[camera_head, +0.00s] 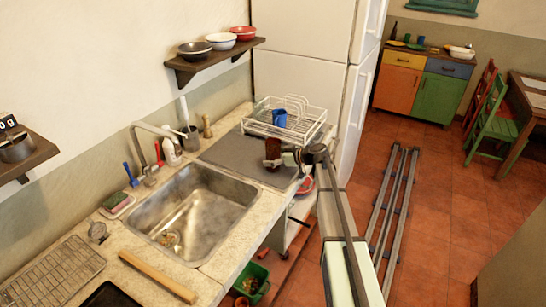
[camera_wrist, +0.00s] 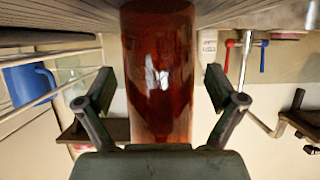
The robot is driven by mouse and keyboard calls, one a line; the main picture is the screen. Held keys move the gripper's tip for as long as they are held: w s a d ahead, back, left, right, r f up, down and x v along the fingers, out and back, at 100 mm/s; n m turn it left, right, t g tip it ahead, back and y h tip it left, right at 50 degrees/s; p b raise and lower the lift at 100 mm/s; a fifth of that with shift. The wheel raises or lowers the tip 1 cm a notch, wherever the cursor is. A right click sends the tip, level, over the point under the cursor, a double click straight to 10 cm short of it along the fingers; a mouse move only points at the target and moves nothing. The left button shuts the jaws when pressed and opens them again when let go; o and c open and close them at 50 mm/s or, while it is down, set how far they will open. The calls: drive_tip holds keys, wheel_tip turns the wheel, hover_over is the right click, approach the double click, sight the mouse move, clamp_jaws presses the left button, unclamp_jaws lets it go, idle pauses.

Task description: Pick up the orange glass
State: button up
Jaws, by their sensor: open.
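The orange glass (camera_head: 272,153) looks dark reddish-brown and stands upright on the grey mat (camera_head: 235,156) in front of the dish rack. It also shows large in the middle of the wrist view (camera_wrist: 158,70), where the scene appears upside down. My gripper (camera_head: 289,158) is at the right side of the glass in the head view. In the wrist view my gripper (camera_wrist: 158,84) is open, with one finger on each side of the glass. A visible gap separates each finger from the glass.
The white dish rack (camera_head: 318,132) with a blue mug (camera_head: 280,118) stands close behind the glass. The sink (camera_head: 195,205) and faucet (camera_head: 150,140) are to the left. A wall shelf (camera_head: 215,60) with bowls hangs above. The counter edge is near my arm.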

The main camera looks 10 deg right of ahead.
drive_tip(key=c, duration=1.7)
clamp_jaws()
drive_tip(key=shift+r, duration=0.15)
